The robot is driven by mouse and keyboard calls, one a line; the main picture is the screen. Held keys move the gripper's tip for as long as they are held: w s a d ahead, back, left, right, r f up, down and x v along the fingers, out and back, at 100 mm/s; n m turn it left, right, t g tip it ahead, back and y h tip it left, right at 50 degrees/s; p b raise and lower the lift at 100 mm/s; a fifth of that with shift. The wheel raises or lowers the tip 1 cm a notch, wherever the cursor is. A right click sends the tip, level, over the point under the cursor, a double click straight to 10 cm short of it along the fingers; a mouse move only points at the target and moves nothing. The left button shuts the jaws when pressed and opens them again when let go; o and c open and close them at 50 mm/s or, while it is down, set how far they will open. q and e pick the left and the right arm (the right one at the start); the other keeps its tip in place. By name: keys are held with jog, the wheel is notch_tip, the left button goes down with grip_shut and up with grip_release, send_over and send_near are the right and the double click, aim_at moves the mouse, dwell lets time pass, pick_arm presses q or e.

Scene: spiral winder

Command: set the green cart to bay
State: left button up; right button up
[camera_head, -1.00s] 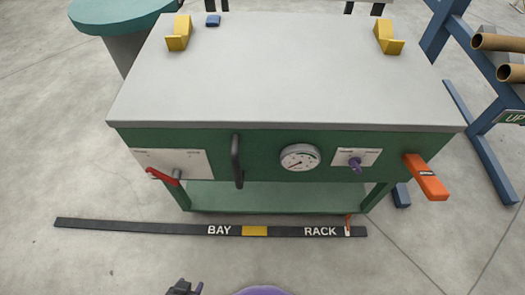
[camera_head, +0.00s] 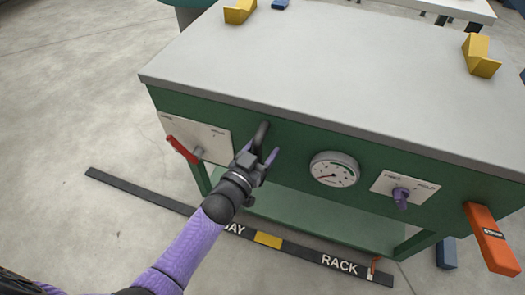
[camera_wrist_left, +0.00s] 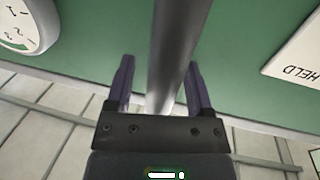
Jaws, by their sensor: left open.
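The green cart (camera_head: 292,150) has a grey top and stands over a black floor strip (camera_head: 130,190) lettered BAY and RACK. A small orange pointer (camera_head: 373,266) on the cart's lower right is at the RACK end. A dark upright handle (camera_head: 262,133) is on the cart's front. My left gripper (camera_head: 263,158) is at this handle. In the left wrist view the handle (camera_wrist_left: 170,50) passes between the two open fingers (camera_wrist_left: 160,72), without visible clamping. The lower part of the handle is hidden by my gripper in the head view. My right gripper is not in view.
The front also carries a red lever (camera_head: 182,149), a gauge (camera_head: 334,169), a purple knob (camera_head: 401,196) and an orange handle (camera_head: 491,240). Yellow cradles (camera_head: 240,11) sit on the top. The floor at left (camera_head: 70,120) is clear.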

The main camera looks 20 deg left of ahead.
pick_arm(q)
grip_shut()
dwell(1.4)
